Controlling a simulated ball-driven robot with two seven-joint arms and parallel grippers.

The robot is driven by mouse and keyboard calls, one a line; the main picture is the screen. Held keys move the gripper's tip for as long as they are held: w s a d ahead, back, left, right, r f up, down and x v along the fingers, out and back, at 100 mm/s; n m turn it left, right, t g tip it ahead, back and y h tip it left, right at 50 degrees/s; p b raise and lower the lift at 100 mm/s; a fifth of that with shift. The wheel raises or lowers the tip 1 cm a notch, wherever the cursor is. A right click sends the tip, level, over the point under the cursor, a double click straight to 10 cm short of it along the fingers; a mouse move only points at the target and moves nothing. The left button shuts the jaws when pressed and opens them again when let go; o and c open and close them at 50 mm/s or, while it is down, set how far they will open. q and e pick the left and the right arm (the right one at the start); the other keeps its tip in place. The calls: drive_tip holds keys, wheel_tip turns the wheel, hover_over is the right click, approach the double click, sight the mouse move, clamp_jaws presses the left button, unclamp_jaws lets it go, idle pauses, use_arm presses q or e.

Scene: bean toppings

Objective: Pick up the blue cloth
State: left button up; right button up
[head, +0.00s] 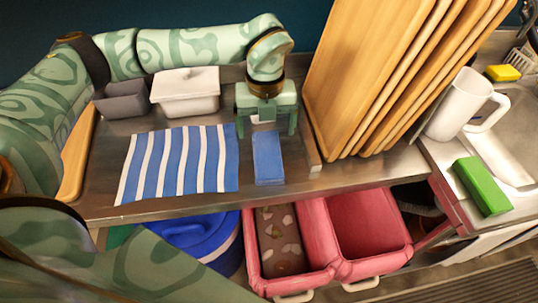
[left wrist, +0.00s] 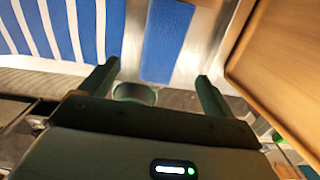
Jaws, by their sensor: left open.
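A small plain blue cloth (head: 268,158) lies flat on the metal counter in the head view, right of a blue-and-white striped cloth (head: 180,163). My left gripper (head: 267,130) is open and empty, pointing down just behind the plain blue cloth's far edge. In the left wrist view, the plain blue cloth (left wrist: 172,38) shows beyond and between the open fingers (left wrist: 158,72), apart from them. The striped cloth (left wrist: 98,28) is at the upper left there. My right gripper is not in view.
Tall wooden boards (head: 355,75) stand close to the right of my left gripper. A white lidded dish (head: 187,93) and a grey container (head: 123,100) sit behind the striped cloth. Red bins (head: 318,222) are below the front edge. A white pitcher (head: 461,103) and green block (head: 482,186) are right.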

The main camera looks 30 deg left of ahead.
sight(267, 153)
use_arm(q)
wheel_tip(267, 153, down, 4)
drive_tip(key=shift+b, duration=0.3)
drive_tip(key=f, duration=0.2)
drive_tip(key=f+b, duration=0.1)
drive_tip(key=f, duration=0.2)
drive_tip(key=shift+w, duration=0.2)
drive_tip(key=shift+r, duration=0.15)
drive_tip(key=c, duration=1.1)
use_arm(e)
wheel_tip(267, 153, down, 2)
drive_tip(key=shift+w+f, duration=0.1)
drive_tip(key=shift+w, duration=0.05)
